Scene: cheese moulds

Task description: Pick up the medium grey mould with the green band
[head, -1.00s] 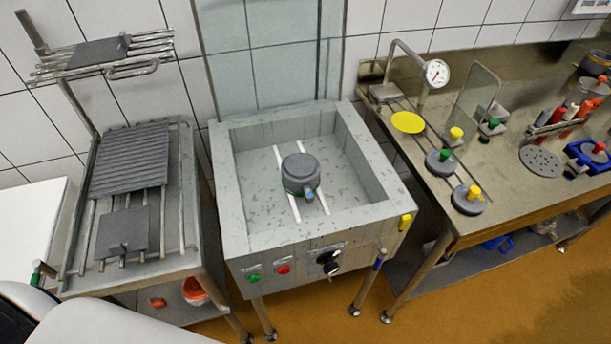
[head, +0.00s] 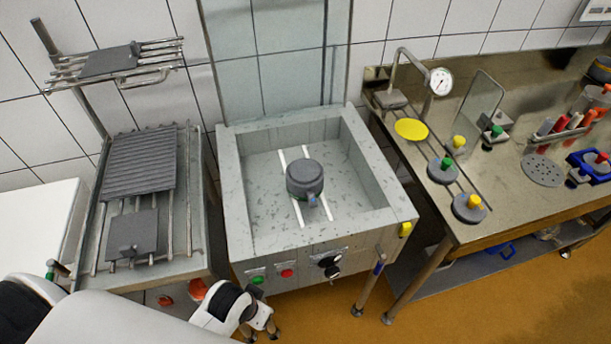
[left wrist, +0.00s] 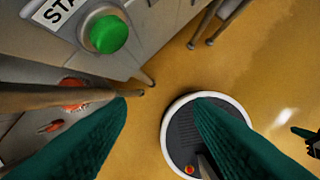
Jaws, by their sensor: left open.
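A round dark grey lidded mould (head: 305,178) stands in the square basin, across two white strips, in the head view. Dark green pieces at that view's right edge may be my right gripper (left wrist: 306,142), cut off and unclear.
The grey stone-look basin (head: 245,215) has a raised rim, and its front panel carries a green button (left wrist: 108,34). A steel table (head: 500,205) on the right holds grey discs with green and yellow knobs. A rack with ribbed plates (head: 138,165) stands left.

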